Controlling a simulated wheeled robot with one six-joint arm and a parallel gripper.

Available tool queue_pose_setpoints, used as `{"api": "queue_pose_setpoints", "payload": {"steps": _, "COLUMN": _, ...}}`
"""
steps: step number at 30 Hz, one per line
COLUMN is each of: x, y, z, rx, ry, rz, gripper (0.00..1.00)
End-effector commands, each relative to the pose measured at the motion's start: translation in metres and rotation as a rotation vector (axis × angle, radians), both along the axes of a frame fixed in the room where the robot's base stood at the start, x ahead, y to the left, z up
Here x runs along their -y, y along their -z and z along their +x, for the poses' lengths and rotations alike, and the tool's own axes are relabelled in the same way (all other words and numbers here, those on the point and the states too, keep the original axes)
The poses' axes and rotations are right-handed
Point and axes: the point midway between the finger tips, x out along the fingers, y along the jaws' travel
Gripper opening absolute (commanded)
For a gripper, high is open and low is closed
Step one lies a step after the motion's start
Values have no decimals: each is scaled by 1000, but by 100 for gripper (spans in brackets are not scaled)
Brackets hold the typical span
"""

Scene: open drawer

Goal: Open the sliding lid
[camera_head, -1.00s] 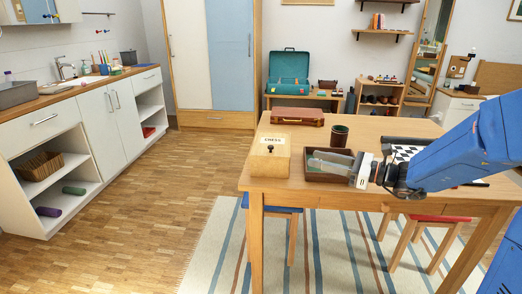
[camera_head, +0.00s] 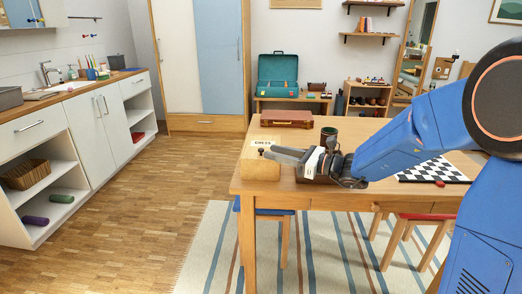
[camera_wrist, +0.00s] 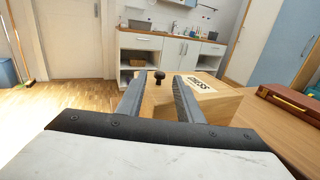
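The wooden box (camera_head: 261,170) with a white CHESS label (camera_head: 262,142) on its lid stands near the table's front left corner. In the wrist view the box (camera_wrist: 170,103) shows its label (camera_wrist: 198,84) on the right. A dark round knob (camera_wrist: 158,76) stands up at the lid's far end. The lid looks shut. My gripper (camera_head: 271,153) is over the box from the right. In the wrist view its two fingers (camera_wrist: 158,88) are apart and empty, reaching over the lid toward the knob, which lies ahead between the tips. Contact with the knob is not visible.
A chessboard (camera_head: 434,171) lies at the right. The floor left of the table (camera_head: 247,225) is clear.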

Motion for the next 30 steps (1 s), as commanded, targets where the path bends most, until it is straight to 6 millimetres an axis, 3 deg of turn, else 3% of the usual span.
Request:
{"api": "queue_pose_setpoints", "payload": {"steps": 10, "x": -44, "y": 0, "z": 19, "rx": 0, "ry": -2, "rz": 0, "gripper": 33}}
{"api": "queue_pose_setpoints", "payload": {"steps": 23, "x": -52, "y": 0, "z": 24, "rx": 0, "ry": 0, "rz": 1, "gripper": 33}}
{"api": "queue_pose_setpoints", "payload": {"steps": 24, "x": -52, "y": 0, "z": 24, "rx": 0, "ry": 0, "rz": 1, "gripper": 31}}
{"api": "queue_pose_setpoints", "payload": {"steps": 28, "x": -52, "y": 0, "z": 24, "rx": 0, "ry": 0, "rz": 1, "gripper": 0}}
{"api": "queue_pose_setpoints", "payload": {"steps": 30, "x": -52, "y": 0, "z": 24, "rx": 0, "ry": 0, "rz": 1, "gripper": 0}}
